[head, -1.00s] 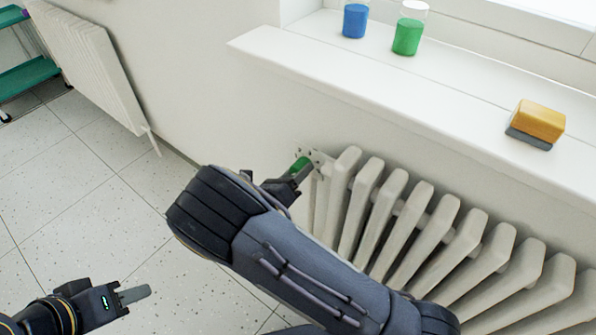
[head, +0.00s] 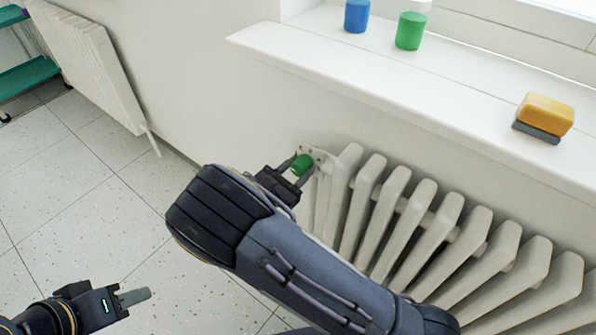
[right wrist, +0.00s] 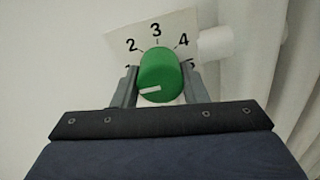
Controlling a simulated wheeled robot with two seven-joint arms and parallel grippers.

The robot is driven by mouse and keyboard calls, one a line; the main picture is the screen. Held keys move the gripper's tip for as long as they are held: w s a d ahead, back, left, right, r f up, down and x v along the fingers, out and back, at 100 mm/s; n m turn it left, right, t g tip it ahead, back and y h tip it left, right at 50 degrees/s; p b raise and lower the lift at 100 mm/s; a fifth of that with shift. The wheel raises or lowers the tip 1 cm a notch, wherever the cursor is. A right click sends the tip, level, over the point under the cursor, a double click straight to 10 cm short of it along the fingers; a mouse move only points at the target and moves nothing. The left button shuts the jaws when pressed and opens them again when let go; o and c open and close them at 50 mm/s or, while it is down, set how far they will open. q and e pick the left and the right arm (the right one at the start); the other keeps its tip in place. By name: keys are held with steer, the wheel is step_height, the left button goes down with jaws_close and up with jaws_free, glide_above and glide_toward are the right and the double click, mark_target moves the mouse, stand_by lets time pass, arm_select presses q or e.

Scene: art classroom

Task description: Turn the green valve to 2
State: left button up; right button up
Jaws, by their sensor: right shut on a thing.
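The green valve (head: 303,164) is a round knob at the left end of the radiator. In the right wrist view the knob (right wrist: 160,72) has a white mark on its front face. The mark points left and slightly down, below the 2 on the white dial plate (right wrist: 187,22). The numbers 2, 3 and 4 show; those lower at each side are mostly hidden by the fingers. My right gripper (head: 295,171) is shut on the knob, with one finger on each side (right wrist: 160,84). My left gripper (head: 134,297) is low over the floor, away from the valve; its finger gap is hidden.
The white radiator (head: 400,215) runs right from the valve, under the windowsill (head: 400,90). A blue jar (head: 356,17), a green jar (head: 410,32) and a yellow sponge (head: 546,114) stand on the sill. Another radiator (head: 90,62) is at the far left. Floor between is clear.

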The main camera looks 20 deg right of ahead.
mark_target(295, 171)
steer(key=m+b, duration=0.3)
steer(key=m, duration=0.2)
steer(key=shift+f, duration=0.15)
steer(key=shift+m+b, duration=1.2)
steer(key=shift+m, duration=0.9)
steer(key=o, duration=1)
steer(key=shift+r, duration=0.2)
steer(key=shift+c, duration=0.2)
steer(key=p+v, duration=0.1)
steer(key=v, duration=0.5)
steer(key=shift+s+a+r, duration=0.1)
steer(key=shift+s+a, duration=0.05)
steer(key=shift+a, duration=0.1)
steer(key=shift+s+a, duration=0.45)
